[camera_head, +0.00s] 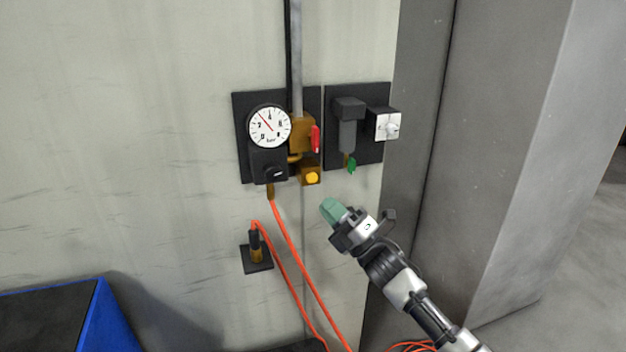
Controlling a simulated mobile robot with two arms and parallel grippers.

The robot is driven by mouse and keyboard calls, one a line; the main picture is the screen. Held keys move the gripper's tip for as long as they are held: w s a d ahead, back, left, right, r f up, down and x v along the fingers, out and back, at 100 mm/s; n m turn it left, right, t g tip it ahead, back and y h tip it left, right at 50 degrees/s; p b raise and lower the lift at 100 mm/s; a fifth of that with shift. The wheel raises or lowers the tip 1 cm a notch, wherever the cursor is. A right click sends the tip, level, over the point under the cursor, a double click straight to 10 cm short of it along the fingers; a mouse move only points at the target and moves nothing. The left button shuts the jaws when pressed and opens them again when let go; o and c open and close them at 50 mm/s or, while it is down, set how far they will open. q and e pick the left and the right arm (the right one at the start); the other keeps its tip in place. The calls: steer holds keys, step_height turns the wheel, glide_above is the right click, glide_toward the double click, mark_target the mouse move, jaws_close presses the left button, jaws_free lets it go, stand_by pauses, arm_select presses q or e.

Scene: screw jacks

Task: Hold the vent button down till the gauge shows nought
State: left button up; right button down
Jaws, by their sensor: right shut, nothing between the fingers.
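The round white gauge (269,127) is on a black panel on the wall. Its red needle points up and left, between the 2 and the 4. A yellow button (312,177), which looks like the vent button, is on a brass block below and right of the gauge. My right gripper (331,209) is shut and empty, with green fingertips. In the picture it is below and slightly right of the yellow button, apart from it. My left gripper is not in view.
A red lever (315,138) is just above the button. Right of it hang a dark filter unit (348,125) and a grey switch box (383,125). Orange hoses (287,235) run down the wall. A concrete pillar (500,150) stands right, a blue-edged box (100,310) lower left.

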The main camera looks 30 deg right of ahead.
mark_target(312, 178)
steer(key=w+d+b, duration=0.2)
steer(key=w+b, duration=0.1)
steer(key=w, duration=0.5)
steer(key=shift+b, duration=0.35)
steer(key=shift+w, duration=0.1)
stand_by(1.6)
steer(key=shift+w+d+b, duration=0.1)
steer(key=shift+w+b, duration=0.35)
